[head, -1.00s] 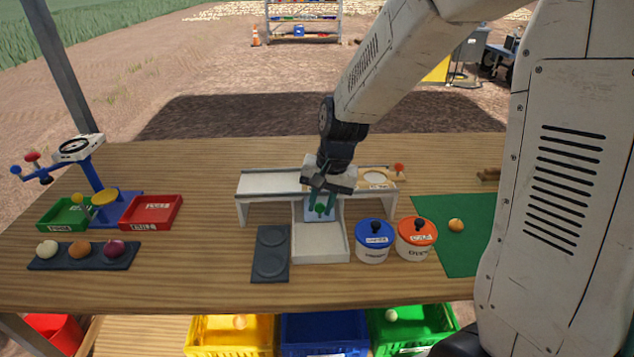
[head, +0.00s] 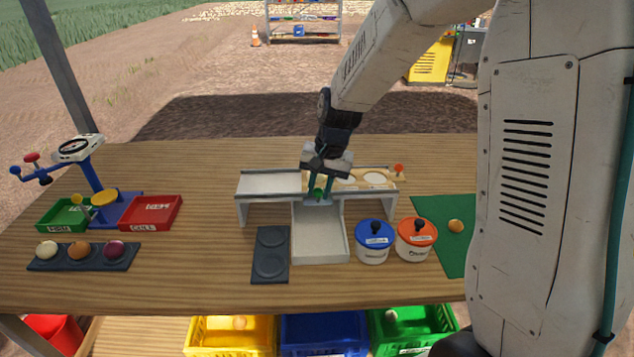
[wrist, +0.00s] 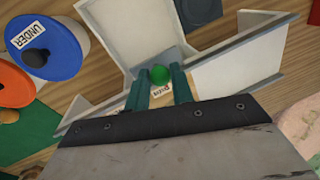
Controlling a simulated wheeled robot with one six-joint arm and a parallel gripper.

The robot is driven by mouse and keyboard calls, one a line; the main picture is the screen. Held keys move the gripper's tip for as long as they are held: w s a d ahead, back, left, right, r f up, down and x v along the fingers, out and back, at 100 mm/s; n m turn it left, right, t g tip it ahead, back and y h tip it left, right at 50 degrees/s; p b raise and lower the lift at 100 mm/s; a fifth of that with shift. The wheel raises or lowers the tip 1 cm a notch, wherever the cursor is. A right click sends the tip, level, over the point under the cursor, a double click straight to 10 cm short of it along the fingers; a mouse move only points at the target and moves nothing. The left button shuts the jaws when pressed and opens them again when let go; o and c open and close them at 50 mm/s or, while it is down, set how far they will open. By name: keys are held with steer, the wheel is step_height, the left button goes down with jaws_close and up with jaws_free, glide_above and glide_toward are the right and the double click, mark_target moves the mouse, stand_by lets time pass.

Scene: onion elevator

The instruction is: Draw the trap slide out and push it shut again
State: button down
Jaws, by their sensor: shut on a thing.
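The trap slide's green knob (head: 319,192) shows between my fingertips at the front middle of the white bench-like stand. It also shows as a green ball in the wrist view (wrist: 160,74). My gripper (head: 321,188) is shut on the knob, its teal fingers on either side. The slide plate is mostly hidden under the stand and behind the fingers. The white stand (head: 268,184) has a top with round openings on its right half. A white chute tray (head: 320,243) runs forward from below the knob.
A blue-lidded pot (head: 374,234) and an orange-lidded pot (head: 416,231) stand close right of the chute. A dark plate (head: 270,255) lies at its left. A blue scale (head: 95,185) with green and red trays stands far left.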

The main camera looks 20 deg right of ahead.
steer(key=c, duration=1.1)
jaws_free()
steer(key=shift+d, duration=0.1)
steer(key=shift+r, duration=3.05)
steer(key=s+d+r+n, duration=0.1)
steer(key=s+r+n, duration=0.1)
steer(key=s, duration=0.8)
steer(key=s+d+r+n+h, duration=0.1)
steer(key=s+r, duration=0.3)
steer(key=s, duration=0.6)
steer(key=s+d+r+n+h, duration=0.1)
steer(key=s+r+n, duration=0.1)
steer(key=s, duration=0.8)
steer(key=shift+r+n, duration=0.4)
steer(key=shift+r, duration=0.25)
